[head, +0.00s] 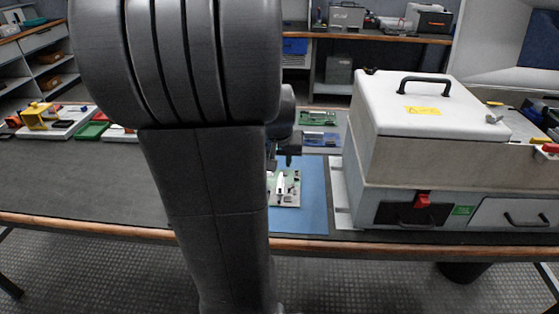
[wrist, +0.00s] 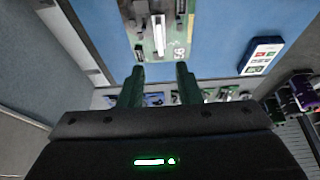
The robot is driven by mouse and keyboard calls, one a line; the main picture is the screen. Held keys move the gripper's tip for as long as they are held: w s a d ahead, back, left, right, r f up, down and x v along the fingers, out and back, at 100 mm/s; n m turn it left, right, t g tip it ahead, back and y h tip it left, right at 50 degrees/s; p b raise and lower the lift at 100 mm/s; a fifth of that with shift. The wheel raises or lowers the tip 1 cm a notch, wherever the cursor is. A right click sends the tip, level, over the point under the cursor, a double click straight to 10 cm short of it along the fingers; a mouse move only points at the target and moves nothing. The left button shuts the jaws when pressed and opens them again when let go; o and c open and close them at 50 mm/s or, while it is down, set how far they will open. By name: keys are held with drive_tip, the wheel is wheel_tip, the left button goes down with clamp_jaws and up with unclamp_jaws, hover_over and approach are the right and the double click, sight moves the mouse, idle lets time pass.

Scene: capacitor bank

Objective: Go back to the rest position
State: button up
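My gripper (wrist: 160,75) shows in the wrist view with its two green fingers apart and nothing between them. In the head view my gripper (head: 288,157) is partly hidden behind my arm, above the blue mat (head: 313,197). A green circuit board (head: 285,189) with a white part on it lies on the mat below. The same circuit board (wrist: 141,34) shows beyond the fingertips in the wrist view, with the number 56 printed on it. The fingers appear apart from the board.
A large white-lidded box (head: 410,125) with a black handle and red switch stands right of the mat. More boards (head: 318,118) lie behind. A white tray with a yellow item (head: 38,117) and a green bin (head: 92,130) are at left.

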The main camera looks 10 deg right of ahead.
sight(280, 181)
drive_tip(key=b+x, duration=0.2)
drive_tip(key=x, duration=1)
drive_tip(key=shift+s+f+b, duration=0.1)
drive_tip(key=shift+f+b, duration=0.05)
drive_tip(key=shift+b, duration=0.15)
drive_tip(key=shift+r+p, duration=0.35)
drive_tip(key=shift+r, duration=0.9)
drive_tip(key=shift+f, duration=0.1)
